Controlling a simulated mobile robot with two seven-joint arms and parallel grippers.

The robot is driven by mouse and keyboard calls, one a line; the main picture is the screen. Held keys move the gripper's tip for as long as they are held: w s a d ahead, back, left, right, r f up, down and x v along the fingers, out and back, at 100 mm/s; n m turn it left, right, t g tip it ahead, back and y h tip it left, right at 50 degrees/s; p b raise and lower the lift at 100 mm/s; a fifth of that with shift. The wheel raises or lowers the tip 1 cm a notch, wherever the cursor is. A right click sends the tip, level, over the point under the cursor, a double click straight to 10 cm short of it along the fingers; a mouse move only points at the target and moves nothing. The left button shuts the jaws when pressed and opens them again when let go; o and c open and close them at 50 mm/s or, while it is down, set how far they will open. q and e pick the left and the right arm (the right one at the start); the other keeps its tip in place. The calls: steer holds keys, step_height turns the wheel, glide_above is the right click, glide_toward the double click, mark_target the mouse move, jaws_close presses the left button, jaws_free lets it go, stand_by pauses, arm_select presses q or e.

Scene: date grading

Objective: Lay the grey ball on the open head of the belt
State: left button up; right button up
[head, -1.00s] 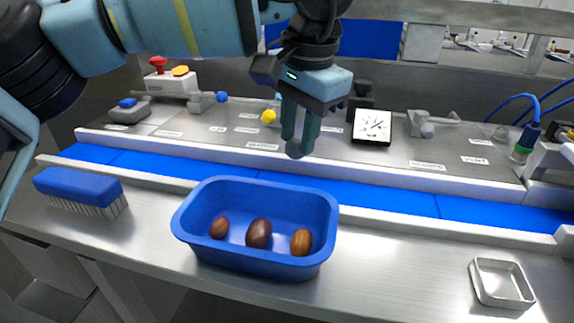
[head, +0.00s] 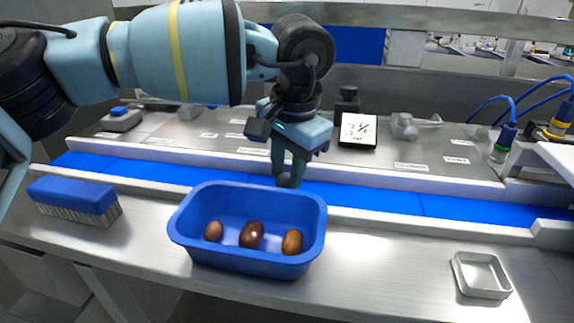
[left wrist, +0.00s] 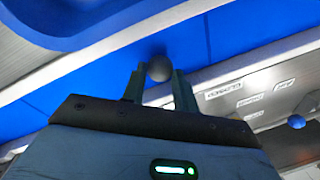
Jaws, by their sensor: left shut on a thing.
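My left gripper (head: 290,178) is shut on the grey ball (head: 285,181), low over the blue belt (head: 345,197) just behind the blue tub. In the left wrist view the ball (left wrist: 159,68) sits between the two fingertips, with the blue belt (left wrist: 235,30) behind it. I cannot tell whether the ball touches the belt. The belt runs left to right between pale rails, partly hidden by the tub. My right gripper is not in view.
The blue tub (head: 190,232) in front of the belt holds three brown dates. A blue brush (head: 75,197) lies left, and a small metal tray (head: 482,292) lies right. A dial gauge (head: 358,130) stands behind the belt. The bench between tub and tray is clear.

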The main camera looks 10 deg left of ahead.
arm_select(q)
steer(key=o, duration=0.9)
steer(key=shift+f, duration=0.15)
steer(key=shift+o, duration=0.2)
steer(key=shift+r, duration=0.2)
step_height(320, 180, up, 12)
steer(key=s+d+b, duration=0.1)
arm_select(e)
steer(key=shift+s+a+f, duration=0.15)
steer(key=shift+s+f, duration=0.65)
arm_select(q)
steer(key=shift+d, duration=0.1)
